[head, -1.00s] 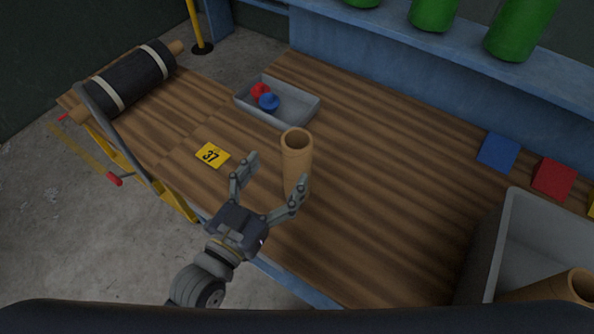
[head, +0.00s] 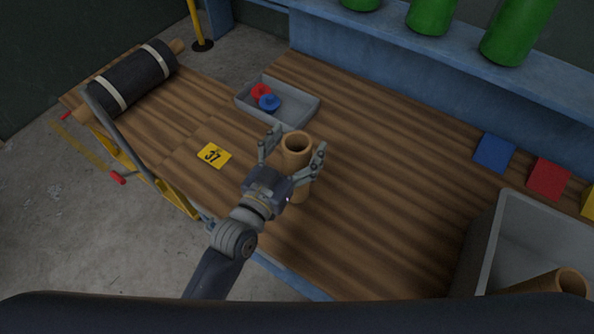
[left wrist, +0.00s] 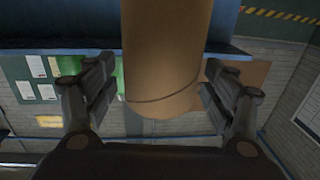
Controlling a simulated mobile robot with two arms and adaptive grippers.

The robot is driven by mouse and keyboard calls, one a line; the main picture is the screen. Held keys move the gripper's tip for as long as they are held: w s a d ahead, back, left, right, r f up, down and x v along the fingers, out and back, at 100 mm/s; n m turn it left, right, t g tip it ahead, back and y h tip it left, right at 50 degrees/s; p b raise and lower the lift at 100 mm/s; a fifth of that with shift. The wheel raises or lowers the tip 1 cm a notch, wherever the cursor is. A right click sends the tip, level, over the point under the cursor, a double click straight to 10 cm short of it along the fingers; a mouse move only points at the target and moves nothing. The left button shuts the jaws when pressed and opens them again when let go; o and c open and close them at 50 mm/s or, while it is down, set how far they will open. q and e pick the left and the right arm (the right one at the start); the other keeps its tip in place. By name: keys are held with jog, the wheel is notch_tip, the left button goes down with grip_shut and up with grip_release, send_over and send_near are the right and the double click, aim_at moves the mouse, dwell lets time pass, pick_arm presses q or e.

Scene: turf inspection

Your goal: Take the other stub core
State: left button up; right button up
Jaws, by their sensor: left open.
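A brown cardboard stub core (head: 297,148) stands upright on the wooden bench. My left gripper (head: 291,158) is open, with its fingers on either side of the core. In the left wrist view the core (left wrist: 165,60) fills the middle between the open fingers (left wrist: 150,95), with a gap visible on both sides. Its lower part is partly hidden by the gripper in the head view. Another core (head: 560,284) lies tilted in the grey bin (head: 487,240) at the lower right. My right gripper is not in view.
A grey tray (head: 298,117) holds a red and a blue piece behind the core. A yellow card marked 37 (head: 214,153) lies to the left. A black roll (head: 131,78) lies at the far left. Blue (head: 494,153) and red (head: 548,178) squares lie at the right; the middle bench is clear.

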pick_arm(q)
jog(key=c, duration=1.7)
